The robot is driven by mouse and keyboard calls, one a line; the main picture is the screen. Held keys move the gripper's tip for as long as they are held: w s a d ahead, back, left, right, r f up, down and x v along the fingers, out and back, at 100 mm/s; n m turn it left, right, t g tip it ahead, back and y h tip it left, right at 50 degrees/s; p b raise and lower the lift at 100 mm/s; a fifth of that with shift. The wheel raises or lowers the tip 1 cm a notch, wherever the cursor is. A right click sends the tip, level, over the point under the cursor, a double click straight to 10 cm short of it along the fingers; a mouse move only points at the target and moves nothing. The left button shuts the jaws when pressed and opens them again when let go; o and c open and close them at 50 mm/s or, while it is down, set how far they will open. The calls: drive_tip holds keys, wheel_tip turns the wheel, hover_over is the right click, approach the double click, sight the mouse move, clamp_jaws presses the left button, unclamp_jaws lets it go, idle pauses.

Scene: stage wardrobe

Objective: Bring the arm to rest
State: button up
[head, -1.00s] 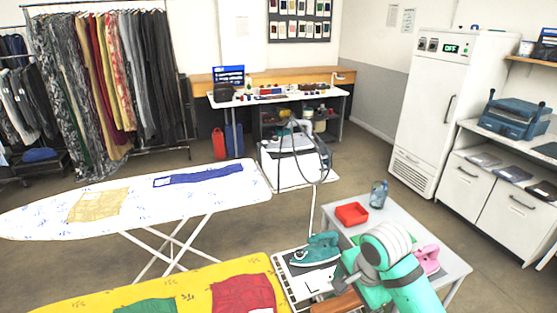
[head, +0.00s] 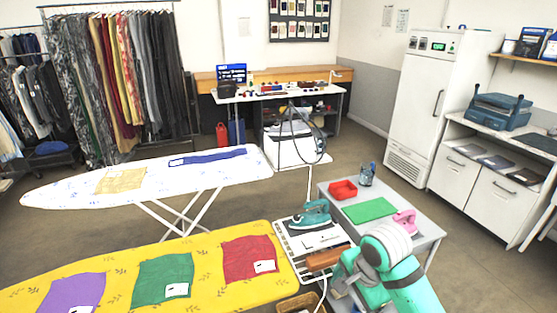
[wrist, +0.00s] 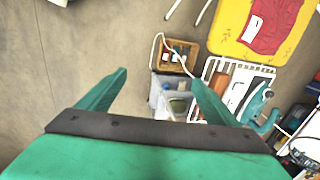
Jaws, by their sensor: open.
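My gripper (wrist: 160,78) shows in the wrist view with its two green fingers spread apart and nothing between them. In the head view my teal and white arm is folded low at the right front, before the small grey table (head: 420,225). The fingers cannot be made out in the head view.
A teal iron (head: 312,214) stands on a white rack at the end of the yellow ironing board (head: 205,280). Open floor lies right of the table.

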drive_tip(key=w+a+f+n+t+y, duration=0.1)
drive_tip(key=w+a+t+y, duration=0.15)
drive_tip(key=a, duration=0.65)
drive_tip(key=w+a+f+n+t+y, duration=0.15)
drive_tip(key=a+t, duration=0.25)
drive_tip(key=a, duration=0.5)
drive_tip(key=w+a+t+y, duration=0.3)
drive_tip(key=a+t, duration=0.1)
drive_tip(key=a, duration=0.6)
drive_tip(key=s+d+f+t+h, duration=0.1)
drive_tip(key=s+d+f+h, duration=0.15)
drive_tip(key=s+f, duration=0.55)
drive_tip(key=s+d+f+t+h, duration=0.1)
drive_tip(key=s+f+h, duration=0.3)
drive_tip(key=s, duration=0.7)
drive_tip(key=s+d+r+n, duration=0.1)
drive_tip(key=s+d+n, duration=0.2)
drive_tip(key=s, duration=0.7)
drive_tip(key=s+d+r+n+h, duration=0.1)
drive_tip(key=s+d+n, duration=0.3)
drive_tip(key=s+n, duration=0.4)
drive_tip(key=s+r, duration=0.1)
drive_tip(key=s, duration=0.2)
drive_tip(key=shift+r+t, duration=0.15)
drive_tip(key=shift+t, duration=0.2)
drive_tip(key=shift+h, duration=0.25)
